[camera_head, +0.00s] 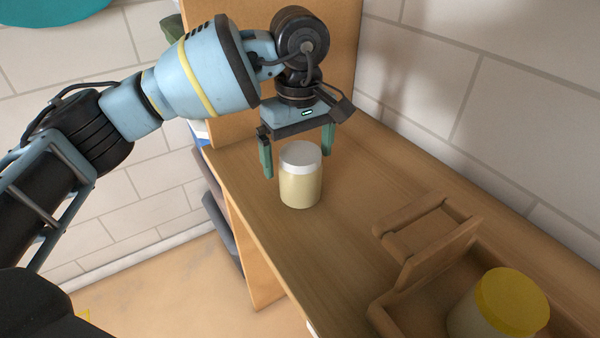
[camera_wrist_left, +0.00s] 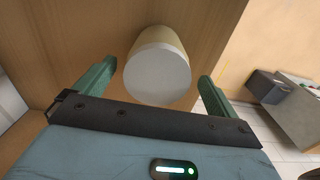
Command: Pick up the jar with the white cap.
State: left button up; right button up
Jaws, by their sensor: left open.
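The jar with the white cap (camera_head: 300,176) stands upright on the wooden shelf top (camera_head: 262,205), its body pale cream. My left gripper (camera_head: 298,163) is open above and just behind the jar in the head view, its green fingers apart on either side of the cap. In the left wrist view the white cap (camera_wrist_left: 158,78) lies between the two fingers of my left gripper (camera_wrist_left: 152,82), with a gap to each finger. My right gripper is not in view.
A jar with a yellow cap (camera_head: 510,302) stands in a wooden tray (camera_head: 405,283) at the front right. A small wooden frame (camera_head: 428,228) rises at the tray's back. A block wall (camera_head: 500,110) runs along the right, and a wooden panel stands behind my gripper.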

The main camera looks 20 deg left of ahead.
pick_arm(q)
notch_tip(320, 180, down, 2)
jog(key=shift+w+d+f, duration=0.1)
jog(key=shift+d+f, duration=0.05)
jog(key=shift+f, duration=0.45)
jog(key=c, duration=1.3)
jog(key=shift+r, duration=0.1)
jog(key=shift+r, duration=0.4)
notch_tip(320, 180, up, 3)
jog(key=shift+f, duration=0.2)
jog(key=s+a+r+b, duration=0.1)
jog(key=s+a, duration=0.1)
jog(key=s, duration=1.4)
jog(key=shift+r, duration=0.15)
